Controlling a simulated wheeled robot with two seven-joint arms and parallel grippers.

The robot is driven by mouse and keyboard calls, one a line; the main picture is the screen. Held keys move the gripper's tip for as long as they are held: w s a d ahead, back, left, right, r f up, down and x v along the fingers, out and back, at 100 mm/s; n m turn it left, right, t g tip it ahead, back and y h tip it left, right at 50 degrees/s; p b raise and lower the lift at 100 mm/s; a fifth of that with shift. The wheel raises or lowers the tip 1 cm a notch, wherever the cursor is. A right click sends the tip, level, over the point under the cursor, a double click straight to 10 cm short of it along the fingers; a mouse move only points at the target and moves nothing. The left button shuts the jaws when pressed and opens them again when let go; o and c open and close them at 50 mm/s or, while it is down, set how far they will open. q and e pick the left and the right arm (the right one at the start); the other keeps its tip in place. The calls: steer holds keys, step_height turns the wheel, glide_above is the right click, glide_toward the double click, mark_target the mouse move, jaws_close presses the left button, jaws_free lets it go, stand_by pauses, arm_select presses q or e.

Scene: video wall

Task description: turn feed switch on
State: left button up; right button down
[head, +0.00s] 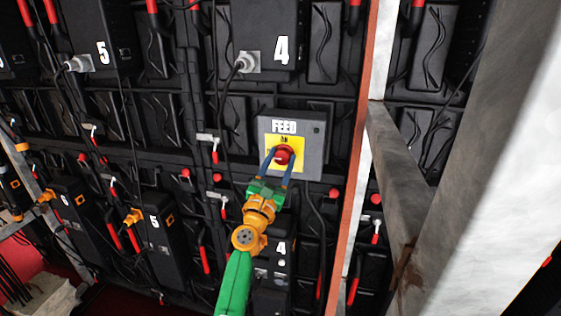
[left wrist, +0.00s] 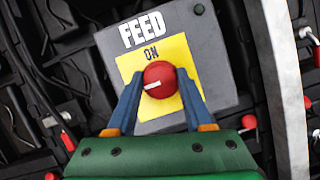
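The feed switch is a round red knob (head: 284,155) on a yellow plate (head: 271,142) marked ON, fixed to a grey box labelled FEED (head: 314,140). In the left wrist view the knob (left wrist: 160,79) has a white mark pointing left and slightly down, away from the ON label above it. My left gripper (head: 281,151) is in front of the box. Its two blue fingers stand apart, one on each side of the knob; a slim gap seems to show, and firm contact cannot be seen. My right gripper is not in view.
A wall of black modules with cables surrounds the box. An orange-edged white post (head: 362,130) stands just right of it. A large pale beam (head: 500,180) and a grey brace (head: 398,165) fill the right side. Red-handled levers (head: 215,150) hang to the left.

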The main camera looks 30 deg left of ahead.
arm_select(q)
jaws_close()
steer(key=shift+m, duration=0.3)
steer(key=m+h, duration=0.1)
steer(key=m, duration=0.2)
steer(key=m+h+p, duration=0.1)
steer(key=m+h, duration=0.1)
steer(key=m, duration=0.1)
steer(key=shift+a+r+g, duration=0.1)
steer(key=shift+g, duration=0.3)
steer(key=m+h+p, duration=0.1)
steer(key=m, duration=0.2)
steer(key=m+g+h+p, duration=0.1)
steer(key=m, duration=0.2)
steer(key=shift+g, duration=0.3)
steer(key=m+p, duration=0.1)
steer(key=m, duration=0.1)
steer(key=m+g+p, duration=0.1)
steer(key=m+p, duration=0.1)
steer(key=shift+r+g+h, duration=0.2)
steer(key=shift+g+h, duration=0.1)
steer(key=shift+h, duration=0.1)
steer(key=shift+f+m+g+y+p, duration=0.15)
steer(key=shift+m+g+p, duration=0.25)
steer(key=shift+m+p, duration=0.55)
steer(key=shift+m+g+y+p, duration=0.15)
steer(key=shift+m+g+p, duration=0.25)
steer(key=shift+m+p, duration=0.5)
steer(key=shift+m, duration=0.25)
